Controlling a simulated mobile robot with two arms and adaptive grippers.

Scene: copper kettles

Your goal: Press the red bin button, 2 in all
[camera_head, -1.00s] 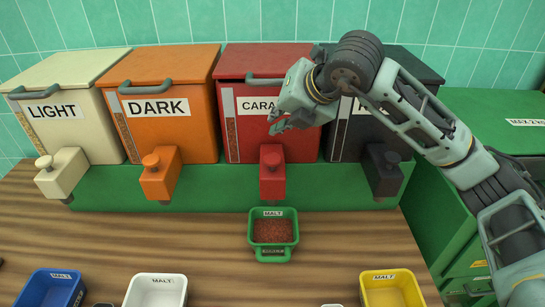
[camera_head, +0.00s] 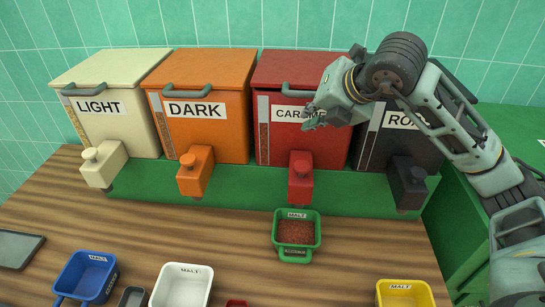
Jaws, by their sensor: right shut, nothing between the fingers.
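The red bin (camera_head: 283,145), labelled as caramel, stands third from the left on the green shelf. Its red button (camera_head: 300,158) sits on top of the red spout block (camera_head: 300,184) at the bin's front. My right gripper (camera_head: 308,118) is shut and empty, in front of the red bin's label and above the red button, apart from it. The gripper hides the end of the label. A green malt scoop (camera_head: 283,243) with reddish-brown malt (camera_head: 297,231) in it stands on the wooden counter below the red spout. My left gripper is not in view.
Cream (camera_head: 115,130), orange (camera_head: 215,135) and black (camera_head: 380,145) bins stand beside the red one. Blue (camera_head: 86,275), white (camera_head: 183,284) and yellow (camera_head: 405,293) containers stand at the counter's front. A grey tray (camera_head: 18,248) lies far left. The counter between shelf and containers is largely clear.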

